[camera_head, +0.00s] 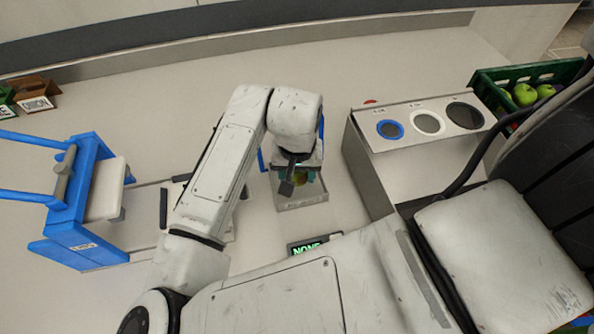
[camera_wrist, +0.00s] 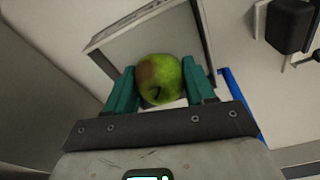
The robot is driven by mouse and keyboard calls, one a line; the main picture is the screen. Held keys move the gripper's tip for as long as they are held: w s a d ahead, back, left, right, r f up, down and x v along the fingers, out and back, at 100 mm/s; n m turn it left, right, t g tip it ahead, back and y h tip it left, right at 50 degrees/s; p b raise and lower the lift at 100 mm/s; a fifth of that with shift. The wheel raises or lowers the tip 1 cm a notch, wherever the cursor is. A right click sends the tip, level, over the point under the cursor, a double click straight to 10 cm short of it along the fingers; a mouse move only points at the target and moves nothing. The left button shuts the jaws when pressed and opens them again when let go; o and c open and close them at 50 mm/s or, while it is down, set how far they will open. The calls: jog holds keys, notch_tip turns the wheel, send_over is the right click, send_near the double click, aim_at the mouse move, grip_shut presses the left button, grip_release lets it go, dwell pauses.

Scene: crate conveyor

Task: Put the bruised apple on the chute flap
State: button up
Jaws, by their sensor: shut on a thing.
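A green apple with a brown bruised patch (camera_wrist: 159,79) sits between the teal fingers of my gripper (camera_wrist: 160,88) in the wrist view. The fingers are shut on its two sides. In the head view my gripper (camera_head: 298,178) hides most of the apple. A shallow grey metal tray with a raised rim (camera_head: 302,204) lies under and around the gripper; it looks like the chute flap. In the wrist view the tray (camera_wrist: 112,36) shows beyond the apple. The apple seems to be above it; I cannot tell whether they touch.
A metal box with three round holes (camera_head: 411,106) stands to the right. A green crate of green apples (camera_head: 484,77) is behind it. A blue-framed device (camera_head: 72,225) stands at left. A small display reading NONE (camera_head: 306,248) is in front of the tray.

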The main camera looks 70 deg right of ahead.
jog(key=o, duration=1.1)
jog(key=shift+r, duration=0.15)
jog(key=shift+r+p, duration=3)
jog(key=shift+r, duration=0.4)
